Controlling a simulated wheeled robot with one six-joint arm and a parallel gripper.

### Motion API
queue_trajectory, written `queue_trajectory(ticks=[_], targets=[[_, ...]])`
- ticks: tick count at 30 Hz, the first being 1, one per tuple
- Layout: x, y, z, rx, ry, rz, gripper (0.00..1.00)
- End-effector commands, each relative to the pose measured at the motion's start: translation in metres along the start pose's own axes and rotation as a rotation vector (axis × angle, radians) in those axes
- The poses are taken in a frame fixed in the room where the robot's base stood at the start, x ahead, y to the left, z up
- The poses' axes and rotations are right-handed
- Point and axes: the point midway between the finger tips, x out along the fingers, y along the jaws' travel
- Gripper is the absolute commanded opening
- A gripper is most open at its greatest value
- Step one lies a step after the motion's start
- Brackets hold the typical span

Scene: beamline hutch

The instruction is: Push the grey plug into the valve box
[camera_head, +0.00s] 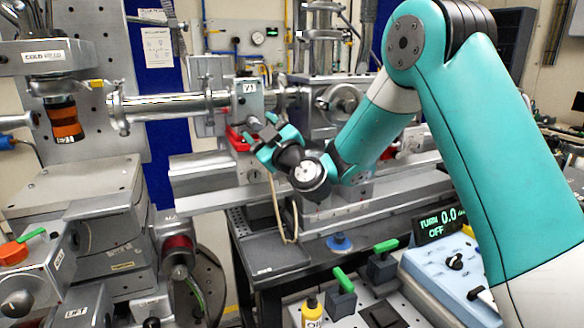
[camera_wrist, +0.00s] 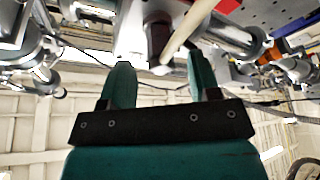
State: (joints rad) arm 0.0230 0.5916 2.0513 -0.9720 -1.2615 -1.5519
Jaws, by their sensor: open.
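The valve box (camera_head: 249,97), a grey box marked V1, sits on the silver beam pipe in the head view. My gripper (camera_head: 259,128) is just below and in front of it, with its teal fingers apart. In the wrist view my gripper (camera_wrist: 158,62) is open, and a dark, short cylindrical part (camera_wrist: 158,38) shows beyond and between the fingertips, beside a pale block. I cannot tell whether this is the grey plug, or how far it sits in the box. A beige cable (camera_wrist: 190,30) crosses near the right fingertip. It hangs below my gripper in the head view (camera_head: 278,215).
A red part (camera_head: 238,140) lies close under the valve box. The silver beam pipe (camera_head: 170,106) runs left of it. A steel chamber (camera_head: 338,102) stands to the right. A bench below holds green-handled blocks (camera_head: 342,290), a yellow bottle (camera_head: 311,314) and a blue control box (camera_head: 440,275).

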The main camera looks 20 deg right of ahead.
Motion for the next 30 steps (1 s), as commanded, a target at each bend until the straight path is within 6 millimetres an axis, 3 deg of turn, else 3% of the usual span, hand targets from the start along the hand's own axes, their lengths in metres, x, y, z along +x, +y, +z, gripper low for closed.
queue_trajectory(ticks=[2,21,30], targets=[[-0.015,-0.005,0.007,0.000,0.000,0.002,0.56],[-0.131,-0.004,0.005,-0.002,0.001,0.004,0.56],[-0.157,-0.001,0.002,0.001,0.000,0.000,0.56]])
